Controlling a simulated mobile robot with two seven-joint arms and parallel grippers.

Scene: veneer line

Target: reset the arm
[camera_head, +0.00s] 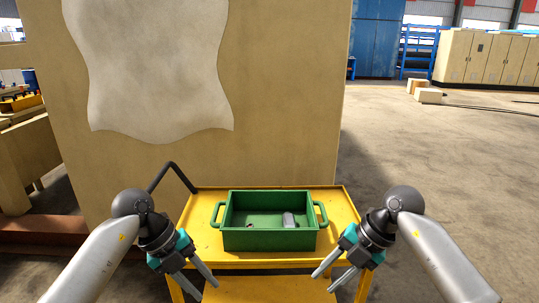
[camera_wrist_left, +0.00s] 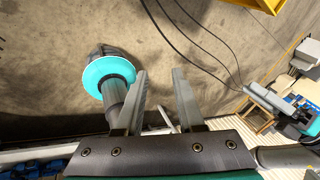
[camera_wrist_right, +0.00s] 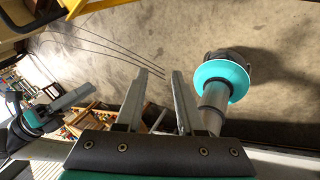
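My left gripper (camera_head: 205,279) hangs in front of the yellow cart at its left side, fingers apart and empty. In the left wrist view its two fingers (camera_wrist_left: 160,100) stand apart with only floor between them. My right gripper (camera_head: 327,277) hangs at the cart's front right, also with fingers apart. In the right wrist view its fingers (camera_wrist_right: 158,100) hold nothing. Both grippers are apart from the green crate (camera_head: 268,240) and do not touch it.
The green crate stands on the yellow cart (camera_head: 199,233) and holds a small grey object (camera_head: 289,220) and a tiny item. Behind is a large tan panel (camera_head: 285,100) with a pale sheet (camera_head: 155,70) on it. Open floor (camera_head: 440,160) lies to the right.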

